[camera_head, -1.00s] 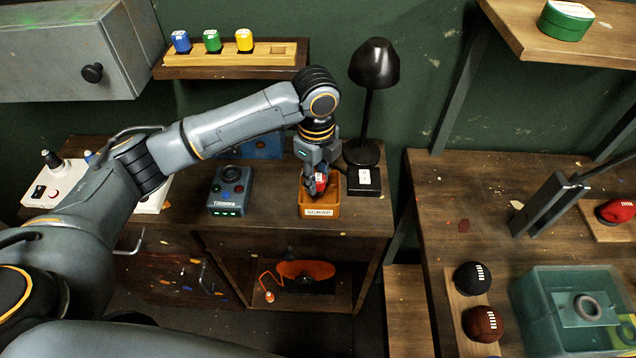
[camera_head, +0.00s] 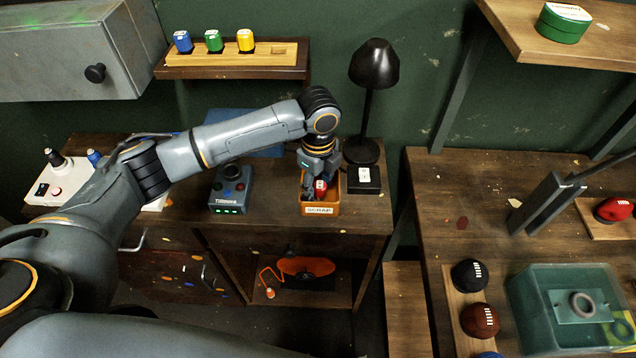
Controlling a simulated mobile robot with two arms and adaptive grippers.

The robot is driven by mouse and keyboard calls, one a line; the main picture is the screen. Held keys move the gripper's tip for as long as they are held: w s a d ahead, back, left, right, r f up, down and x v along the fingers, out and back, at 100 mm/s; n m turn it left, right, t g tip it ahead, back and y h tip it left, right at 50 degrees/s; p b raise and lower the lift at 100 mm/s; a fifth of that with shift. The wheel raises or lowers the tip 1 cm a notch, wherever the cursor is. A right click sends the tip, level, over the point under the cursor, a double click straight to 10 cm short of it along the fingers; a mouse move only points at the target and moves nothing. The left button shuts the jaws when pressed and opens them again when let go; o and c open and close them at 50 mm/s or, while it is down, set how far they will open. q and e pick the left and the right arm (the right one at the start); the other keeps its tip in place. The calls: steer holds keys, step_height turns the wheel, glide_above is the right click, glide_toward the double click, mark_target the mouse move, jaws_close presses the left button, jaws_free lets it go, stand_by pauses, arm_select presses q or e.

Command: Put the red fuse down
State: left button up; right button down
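The small red fuse (camera_head: 321,186), with a pale top, is inside the orange bin labelled SCRAP (camera_head: 320,210) on the left bench. My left gripper (camera_head: 312,187) reaches down into this bin from above, its fingers at the fuse. The fingers and the bin's shadow overlap, so I cannot tell whether they still grip the fuse or stand loose around it. Whether the fuse touches the bin floor is hidden. My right gripper is not in view.
A black lamp (camera_head: 374,65) and a dark box (camera_head: 364,180) stand close right of the bin. A control box (camera_head: 231,190) stands to its left. A wall rack (camera_head: 205,59) above holds blue, green and yellow fuses, with one empty slot.

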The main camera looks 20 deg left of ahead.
mark_target(318, 184)
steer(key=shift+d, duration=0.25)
arm_select(q)
steer(key=shift+r, duration=0.25)
step_height(318, 184, up, 12)
steer(key=b, duration=0.2)
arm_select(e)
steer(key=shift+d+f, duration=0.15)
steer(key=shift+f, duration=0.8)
arm_select(q)
steer(key=shift+f, duration=0.1)
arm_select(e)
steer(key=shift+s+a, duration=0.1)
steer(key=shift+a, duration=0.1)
